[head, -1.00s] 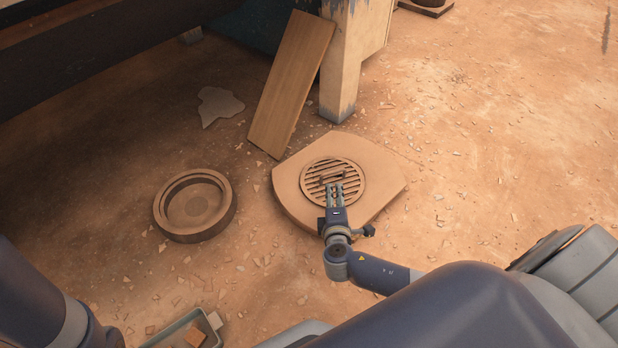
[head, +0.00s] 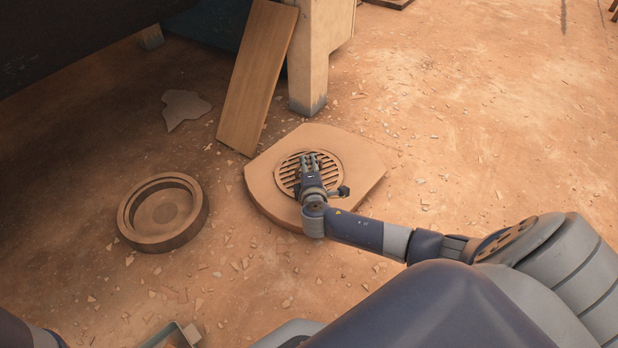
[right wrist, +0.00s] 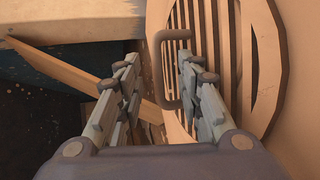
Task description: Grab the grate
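The round slatted grate (head: 286,172) lies in a flat stone slab (head: 356,168) on the ground. In the right wrist view the grate (right wrist: 262,62) fills the right side, and its raised handle (right wrist: 158,72) stands up from the slats. My right gripper (head: 309,158) is over the grate. In the right wrist view its fingers (right wrist: 158,62) are apart, with the handle between them, closer to the right-hand finger. I cannot tell whether that finger touches it. Part of the grate is hidden under the gripper. My left gripper is out of view.
A wooden board (head: 257,78) leans against a post (head: 307,60) just behind the slab. A round basin (head: 135,240) sits left of the slab. A small tray (head: 178,336) is at the bottom edge. Open dirt lies to the right.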

